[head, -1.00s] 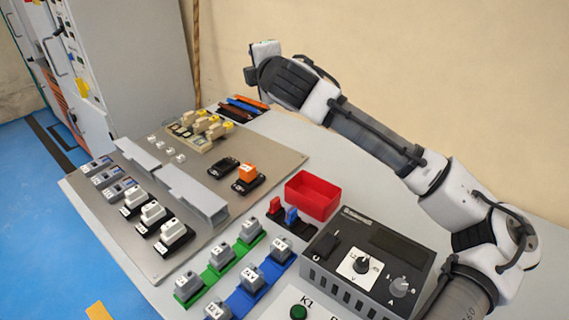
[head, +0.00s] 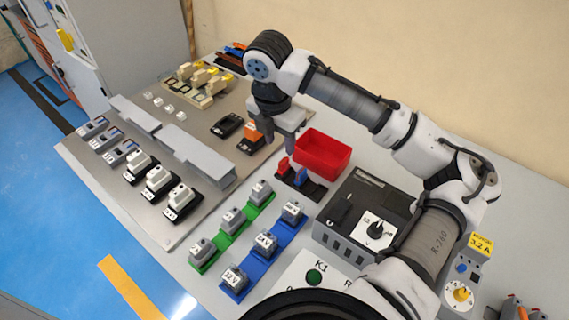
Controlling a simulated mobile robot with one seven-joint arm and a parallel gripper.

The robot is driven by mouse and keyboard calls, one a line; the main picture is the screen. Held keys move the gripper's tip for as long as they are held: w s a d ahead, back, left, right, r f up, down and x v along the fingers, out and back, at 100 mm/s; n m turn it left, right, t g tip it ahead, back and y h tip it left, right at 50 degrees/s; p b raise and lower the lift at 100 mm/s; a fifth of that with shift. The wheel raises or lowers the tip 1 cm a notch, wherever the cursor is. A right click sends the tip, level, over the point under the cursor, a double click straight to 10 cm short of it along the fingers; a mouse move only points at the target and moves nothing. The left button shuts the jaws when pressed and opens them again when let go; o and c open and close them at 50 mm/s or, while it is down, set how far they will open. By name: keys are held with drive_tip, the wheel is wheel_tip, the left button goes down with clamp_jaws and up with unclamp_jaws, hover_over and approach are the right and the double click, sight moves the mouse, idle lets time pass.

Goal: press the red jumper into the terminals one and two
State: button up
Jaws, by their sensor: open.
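The red jumper (head: 282,166) stands in a small black holder (head: 313,193), beside a blue jumper (head: 300,177). My gripper (head: 279,143) points down just above and behind the red jumper, fingers apart and empty. It looks clear of the jumper, but the exact gap is hard to judge. Grey blocks stand on a green strip (head: 218,239) and a blue strip (head: 265,258) in front. White-topped blocks on black bases (head: 158,180) stand on the panel to the left. I cannot read which terminals are one and two.
A red bin (head: 322,153) stands close right of my gripper. An orange block (head: 254,134) is just left of it. A dark meter box (head: 357,213) with a knob stands to the right. Grey ducts (head: 195,152) cross the panel.

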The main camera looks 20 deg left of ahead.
sight(284, 161)
drive_tip(key=f, duration=0.3)
drive_tip(key=shift+w+d+f, duration=0.1)
drive_tip(key=shift+w+f, duration=0.05)
drive_tip(key=shift+w, duration=0.05)
drive_tip(key=shift+w+d+f+p, duration=0.15)
drive_tip(key=shift+f+p, duration=0.1)
drive_tip(key=shift+f, duration=0.65)
drive_tip(key=shift+w+f+p, duration=0.15)
drive_tip(key=shift+f+p, duration=0.15)
drive_tip(key=shift+f, duration=0.6)
drive_tip(key=shift+w+d+f+p, duration=0.15)
drive_tip(key=shift+f+p, duration=0.1)
drive_tip(key=shift+f, duration=0.65)
drive_tip(key=shift+c, duration=0.4)
clamp_jaws()
